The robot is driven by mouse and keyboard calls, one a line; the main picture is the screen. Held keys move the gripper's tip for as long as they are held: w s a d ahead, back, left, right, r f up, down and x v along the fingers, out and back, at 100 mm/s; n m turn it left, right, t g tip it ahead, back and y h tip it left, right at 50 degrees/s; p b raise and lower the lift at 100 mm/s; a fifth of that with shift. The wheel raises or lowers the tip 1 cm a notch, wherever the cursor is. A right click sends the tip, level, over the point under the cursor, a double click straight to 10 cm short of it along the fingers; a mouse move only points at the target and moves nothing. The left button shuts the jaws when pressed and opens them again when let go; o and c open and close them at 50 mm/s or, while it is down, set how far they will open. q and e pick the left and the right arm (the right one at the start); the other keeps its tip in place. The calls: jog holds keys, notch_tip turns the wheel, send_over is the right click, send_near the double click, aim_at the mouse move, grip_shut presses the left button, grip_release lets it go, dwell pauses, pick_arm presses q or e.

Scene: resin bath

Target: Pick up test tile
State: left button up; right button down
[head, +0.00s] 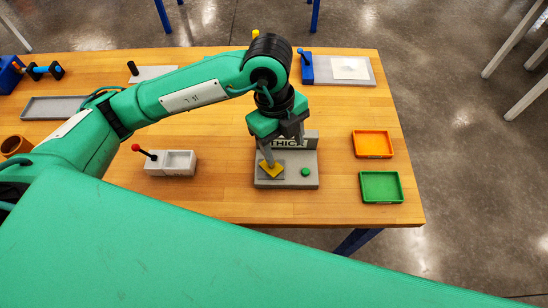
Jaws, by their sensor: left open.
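The test tile looks like a small yellow square (269,173) lying on the dark pad of a grey gauge block (290,183). The gauge has a green button and a back plate with lettering that starts "THICK", partly hidden by my gripper. My left gripper (277,153) points down over the gauge, open, with a finger close above the tile and covering part of it. I cannot tell whether the finger touches the tile. My right gripper is not in view.
An orange tray (373,144) and a green tray (381,187) sit at the table's right edge. A white block with a red-knobbed lever (171,163) stands left of the gauge. A grey plate with a blue-handled device (338,69) is at the back. Wood between them is bare.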

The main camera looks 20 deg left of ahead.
pick_arm(q)
jog(key=a+f, duration=0.1)
jog(key=f, duration=0.1)
jog(key=w+a+f+n+y+p, duration=0.1)
jog(key=f, duration=0.2)
jog(key=w+a+f+y, duration=0.1)
jog(key=f, duration=0.1)
jog(key=shift+w+a+f+t, duration=0.2)
jog(key=shift+a+t, duration=0.1)
jog(key=shift+t, duration=0.1)
jog(key=shift+f, duration=0.25)
notch_tip(320, 180, down, 5)
jog(key=p, duration=0.2)
jog(key=shift+r+p, duration=0.1)
jog(key=shift+p, duration=0.2)
jog(key=shift+w+f, duration=0.1)
jog(key=shift+f, duration=0.2)
jog(key=c, duration=0.9)
jog(key=shift+c, duration=0.9)
jog(key=shift+r, duration=0.1)
